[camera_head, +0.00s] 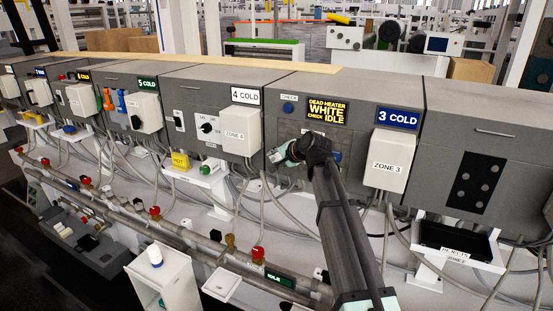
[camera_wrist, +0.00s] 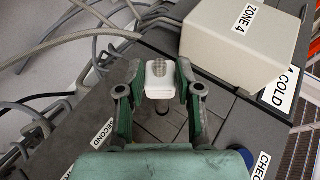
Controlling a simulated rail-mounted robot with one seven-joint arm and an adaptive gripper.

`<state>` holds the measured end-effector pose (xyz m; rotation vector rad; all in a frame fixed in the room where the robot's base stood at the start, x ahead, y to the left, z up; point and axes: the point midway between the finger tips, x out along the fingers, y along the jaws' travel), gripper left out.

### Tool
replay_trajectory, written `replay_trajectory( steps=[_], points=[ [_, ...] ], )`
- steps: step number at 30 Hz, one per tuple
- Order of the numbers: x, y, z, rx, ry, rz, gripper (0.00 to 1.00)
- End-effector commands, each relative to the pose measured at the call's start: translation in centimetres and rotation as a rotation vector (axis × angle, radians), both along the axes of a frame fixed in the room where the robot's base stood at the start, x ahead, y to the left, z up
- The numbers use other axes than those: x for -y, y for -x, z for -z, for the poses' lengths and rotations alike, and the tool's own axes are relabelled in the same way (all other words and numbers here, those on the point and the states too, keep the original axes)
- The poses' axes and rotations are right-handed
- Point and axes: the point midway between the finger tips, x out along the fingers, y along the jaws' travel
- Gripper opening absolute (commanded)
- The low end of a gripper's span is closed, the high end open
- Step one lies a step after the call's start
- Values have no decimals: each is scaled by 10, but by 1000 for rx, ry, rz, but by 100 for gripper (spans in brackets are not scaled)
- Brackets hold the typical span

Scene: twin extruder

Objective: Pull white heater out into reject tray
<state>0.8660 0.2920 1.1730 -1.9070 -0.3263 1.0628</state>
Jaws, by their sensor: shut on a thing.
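The white heater (camera_wrist: 160,72), a white rounded cap with a short metal rod behind it, is between the green fingers of my gripper (camera_wrist: 158,88) in the wrist view. The fingers press on its two sides. The rod points toward the grey panel; I cannot tell how much of it sits in a hole. In the head view my gripper (camera_head: 288,153) is at the panel left of the zone 3 box, and the heater is hardly visible there. The black reject tray (camera_head: 453,258), with a white label on its front, stands at the lower right on a white stand.
A display (camera_head: 327,111) reads dead heater white, check, idle. The zone 4 box (camera_head: 242,130) and zone 3 box (camera_head: 389,161) stick out either side of my gripper. Grey cables (camera_head: 398,228) hang below, between the panel and the tray. A pipe rail runs in front.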

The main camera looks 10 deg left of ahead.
Motion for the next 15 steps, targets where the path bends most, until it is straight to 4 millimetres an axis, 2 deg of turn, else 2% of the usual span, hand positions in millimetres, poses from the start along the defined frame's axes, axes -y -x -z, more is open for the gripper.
replay_trajectory(
  steps=[8, 15],
  points=[
    [-1, 2, -1, 2, -1, 0, 0],
    [-4, 14, -1, 2, 0, 0, 0]
  ],
)
